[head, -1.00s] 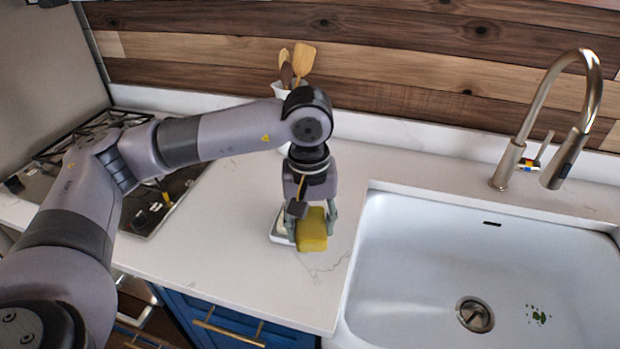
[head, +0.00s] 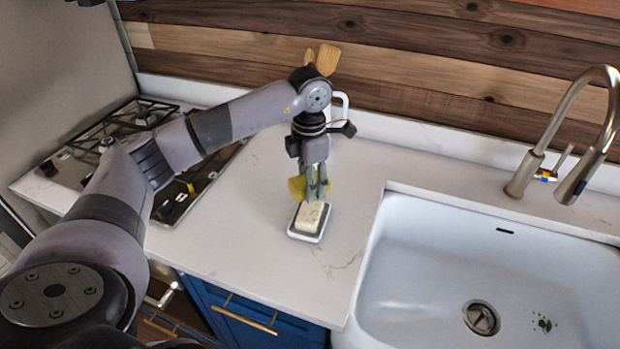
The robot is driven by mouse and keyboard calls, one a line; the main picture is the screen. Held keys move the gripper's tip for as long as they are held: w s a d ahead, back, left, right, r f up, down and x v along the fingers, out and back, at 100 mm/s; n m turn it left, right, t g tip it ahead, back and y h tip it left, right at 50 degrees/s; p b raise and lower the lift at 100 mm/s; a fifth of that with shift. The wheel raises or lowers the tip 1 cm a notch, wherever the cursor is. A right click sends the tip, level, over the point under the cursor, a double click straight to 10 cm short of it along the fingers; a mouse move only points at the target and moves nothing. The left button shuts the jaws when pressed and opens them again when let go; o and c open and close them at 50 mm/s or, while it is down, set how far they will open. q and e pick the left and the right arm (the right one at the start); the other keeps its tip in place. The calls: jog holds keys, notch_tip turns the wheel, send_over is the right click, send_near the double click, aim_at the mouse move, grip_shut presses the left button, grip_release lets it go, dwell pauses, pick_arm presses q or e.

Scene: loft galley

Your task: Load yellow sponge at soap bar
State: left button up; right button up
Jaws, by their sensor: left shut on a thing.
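My left gripper (head: 316,190) points down over the counter and is shut on the yellow sponge (head: 297,188). The sponge shows on both sides of the fingers, mostly to the left. I cannot tell how far the sponge is above the dish or counter. My right gripper is not in view.
The sink (head: 420,290) with its faucet (head: 560,140) is at the right. A gas cooktop (head: 110,140) is at the left. Wooden utensils (head: 327,58) stand behind my arm. The counter (head: 235,235) left of the dish is clear.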

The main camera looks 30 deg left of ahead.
aim_at(309, 211)
pick_arm(q)
jog(key=shift+f+b, duration=1.7)
jog(key=shift+f, duration=1.2)
jog(key=shift+s+f+b, duration=0.1)
jog(key=shift+f+b, duration=0.35)
jog(key=shift+f, duration=0.15)
jog(key=shift+r, duration=0.1)
jog(key=shift+r+p, duration=2.2)
jog(key=shift+r, duration=1.3)
jog(key=shift+d, duration=0.1)
